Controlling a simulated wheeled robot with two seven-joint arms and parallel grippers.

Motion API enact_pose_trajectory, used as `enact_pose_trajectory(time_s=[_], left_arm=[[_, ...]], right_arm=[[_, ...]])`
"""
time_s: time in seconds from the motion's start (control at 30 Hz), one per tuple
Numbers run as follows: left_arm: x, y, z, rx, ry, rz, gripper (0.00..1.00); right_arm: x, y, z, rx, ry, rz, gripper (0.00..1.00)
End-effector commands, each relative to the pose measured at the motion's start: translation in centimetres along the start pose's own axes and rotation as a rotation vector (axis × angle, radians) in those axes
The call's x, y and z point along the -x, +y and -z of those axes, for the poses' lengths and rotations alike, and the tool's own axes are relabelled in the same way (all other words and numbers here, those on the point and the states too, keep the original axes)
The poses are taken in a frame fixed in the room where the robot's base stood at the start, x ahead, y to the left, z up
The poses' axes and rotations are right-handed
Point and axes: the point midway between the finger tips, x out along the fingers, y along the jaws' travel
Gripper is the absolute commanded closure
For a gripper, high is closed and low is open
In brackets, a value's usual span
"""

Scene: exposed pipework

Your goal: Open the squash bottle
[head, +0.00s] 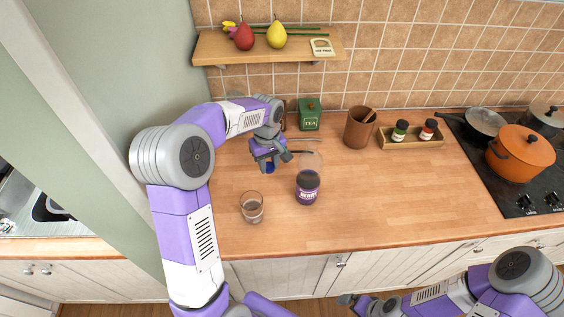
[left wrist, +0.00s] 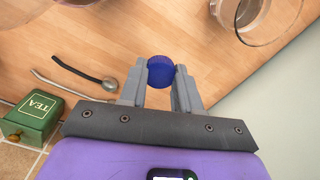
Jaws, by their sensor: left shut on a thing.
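The squash bottle (head: 307,188) stands upright on the wooden worktop, with dark contents, a purple label and a clear upper part. No cap shows on its top. My left gripper (head: 269,166) is up and left of the bottle, apart from it. It is shut on a blue cap (head: 270,168); the left wrist view shows the cap (left wrist: 160,71) between the two fingertips. My right gripper (head: 354,301) is low in front of the cabinets, away from the bottle; its jaws are too small to read.
A drinking glass (head: 251,207) stands left of the bottle. Behind are a green tea tin (head: 309,115), a brown pot (head: 358,128) and a tray (head: 426,144) with two jars. A spoon (left wrist: 80,70) lies near the tin. The worktop right of the bottle is clear.

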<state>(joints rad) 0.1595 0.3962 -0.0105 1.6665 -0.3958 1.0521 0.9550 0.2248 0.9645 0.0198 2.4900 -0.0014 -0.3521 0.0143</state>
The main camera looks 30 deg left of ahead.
Motion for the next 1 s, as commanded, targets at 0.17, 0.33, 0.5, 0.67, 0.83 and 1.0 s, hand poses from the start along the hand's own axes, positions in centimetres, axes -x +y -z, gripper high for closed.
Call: enact_pose_trajectory(time_s=[0.17,0.33,0.5,0.67,0.83,1.0], left_arm=[[-0.3,-0.6,0.7,0.05,-0.002,0.002,1.0],[-3.2,-0.6,0.7,0.054,-0.003,0.003,1.0],[-4.9,-0.6,0.7,0.052,-0.002,0.002,1.0],[-7.5,-0.6,0.6,0.051,-0.004,0.003,1.0],[-9.4,-0.6,0.7,0.051,-0.002,0.001,1.0],[-9.5,-0.5,0.7,0.051,0.0,0.0,1.0]], right_arm=[[-0.1,0.1,0.0,0.0,-0.001,0.0,0.0],[-0.6,0.2,0.0,0.0,-0.001,0.0,0.0],[-0.8,0.3,0.0,0.0,-0.001,0.0,0.0],[-1.1,0.4,0.0,0.0,-0.001,0.0,0.0],[-1.4,0.5,0.0,0.0,-0.001,0.0,0.0],[-1.3,0.5,0.0,0.0,-0.001,0.0,0.0]])
